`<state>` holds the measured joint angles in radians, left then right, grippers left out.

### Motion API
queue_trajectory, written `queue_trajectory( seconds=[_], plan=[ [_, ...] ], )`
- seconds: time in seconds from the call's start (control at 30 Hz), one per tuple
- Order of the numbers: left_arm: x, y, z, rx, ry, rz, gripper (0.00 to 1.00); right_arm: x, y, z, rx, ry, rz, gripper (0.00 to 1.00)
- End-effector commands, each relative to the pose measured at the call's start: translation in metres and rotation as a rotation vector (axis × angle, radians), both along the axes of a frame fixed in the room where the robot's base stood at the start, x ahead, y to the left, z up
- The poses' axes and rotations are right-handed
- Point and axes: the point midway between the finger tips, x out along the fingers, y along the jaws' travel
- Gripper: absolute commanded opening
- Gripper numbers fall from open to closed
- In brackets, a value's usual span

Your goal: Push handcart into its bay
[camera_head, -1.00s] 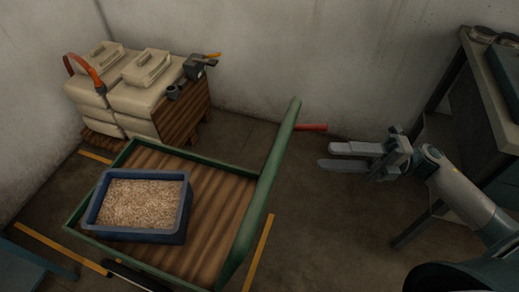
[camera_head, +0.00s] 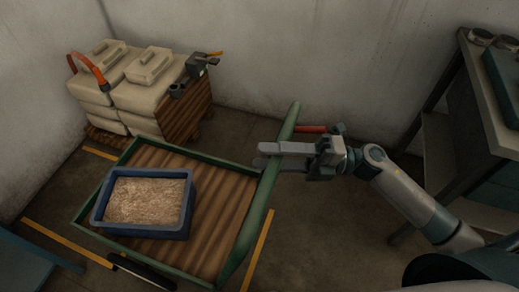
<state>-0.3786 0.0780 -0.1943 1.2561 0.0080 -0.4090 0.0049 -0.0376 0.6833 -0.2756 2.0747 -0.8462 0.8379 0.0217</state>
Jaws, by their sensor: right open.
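The handcart (camera_head: 225,210) has a ribbed brown deck, a green rim and a long green push bar (camera_head: 262,200) on its right side. A blue bin (camera_head: 186,222) of pale granules stands on the deck. Yellow floor lines (camera_head: 66,243) run beside and below the cart; part of the marking is hidden under it. My right gripper (camera_head: 278,157) is at the upper part of the push bar, its open fingers reaching across the bar. I cannot tell whether they touch it. My left gripper is out of view.
A pallet (camera_head: 183,118) with stacked pale sacks (camera_head: 140,95) stands at the back left by the wall. A dark workbench (camera_head: 490,110) is at the right. A blue surface (camera_head: 25,265) shows at the lower left. Bare floor lies between cart and workbench.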

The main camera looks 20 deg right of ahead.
Motion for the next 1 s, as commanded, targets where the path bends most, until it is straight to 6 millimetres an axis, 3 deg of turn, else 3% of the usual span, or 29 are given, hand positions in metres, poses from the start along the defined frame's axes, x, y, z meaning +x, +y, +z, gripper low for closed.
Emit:
queue_trajectory(
  seconds=[0.2,0.57,0.6,0.77,1.0],
  plan=[
    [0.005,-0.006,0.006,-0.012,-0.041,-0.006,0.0,0.004,0.02,0.005,0.001,0.001,0.0,0.4],
    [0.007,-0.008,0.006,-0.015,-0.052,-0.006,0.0,0.005,0.023,0.004,0.0,0.0,0.0,0.4],
    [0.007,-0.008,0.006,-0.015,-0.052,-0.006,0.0,0.005,0.023,0.004,0.0,0.0,0.0,0.38],
    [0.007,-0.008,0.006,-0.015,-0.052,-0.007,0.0,0.005,0.023,0.004,0.0,0.001,0.0,0.0],
    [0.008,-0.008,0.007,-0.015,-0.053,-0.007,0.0,0.005,0.024,0.004,0.0,0.001,0.0,0.0]
  ],
)
